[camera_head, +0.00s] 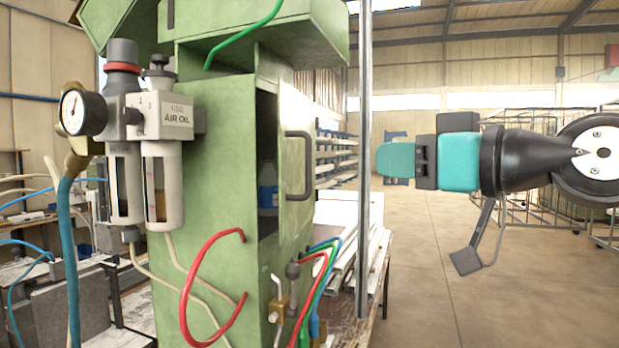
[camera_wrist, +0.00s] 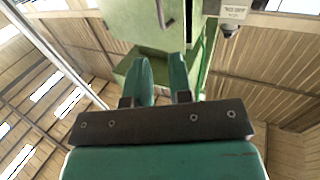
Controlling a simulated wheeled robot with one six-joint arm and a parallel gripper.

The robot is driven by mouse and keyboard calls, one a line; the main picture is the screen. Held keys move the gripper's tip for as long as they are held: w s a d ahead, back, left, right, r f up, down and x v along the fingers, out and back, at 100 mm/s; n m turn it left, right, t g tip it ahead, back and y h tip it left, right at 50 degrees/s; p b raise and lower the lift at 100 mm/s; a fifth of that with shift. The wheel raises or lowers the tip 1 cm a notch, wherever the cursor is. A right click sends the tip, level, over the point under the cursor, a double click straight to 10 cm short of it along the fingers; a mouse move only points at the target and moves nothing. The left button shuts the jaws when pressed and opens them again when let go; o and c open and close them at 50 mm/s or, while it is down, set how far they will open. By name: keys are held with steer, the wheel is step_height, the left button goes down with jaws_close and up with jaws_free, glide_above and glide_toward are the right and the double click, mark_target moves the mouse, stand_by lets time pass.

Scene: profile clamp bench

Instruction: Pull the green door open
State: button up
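The green door (camera_head: 287,215) is on the right side of a green machine cabinet (camera_head: 215,195). A dark gap shows along the door's left edge, with a blue bottle (camera_head: 267,187) inside. A dark bracket handle (camera_head: 299,165) stands on the door, and it also shows at the top of the wrist view (camera_wrist: 165,14). My gripper (camera_head: 382,160) is to the right of the handle, apart from it, pointing left. In the wrist view its two teal fingers (camera_wrist: 162,76) are spread with an empty gap between them.
A grey vertical post (camera_head: 363,150) stands between the handle and my gripper in the head view. An air-oil unit (camera_head: 160,117) with a gauge is on the cabinet's left face. Hoses and a valve lever (camera_head: 292,271) are below the door. Open floor (camera_head: 450,270) lies at right.

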steer(key=shift+b, duration=2.3)
steer(key=p, duration=0.8)
glide_above(309, 189)
steer(key=shift+w+r, duration=0.25)
steer(key=shift+r, duration=0.05)
jaws_close()
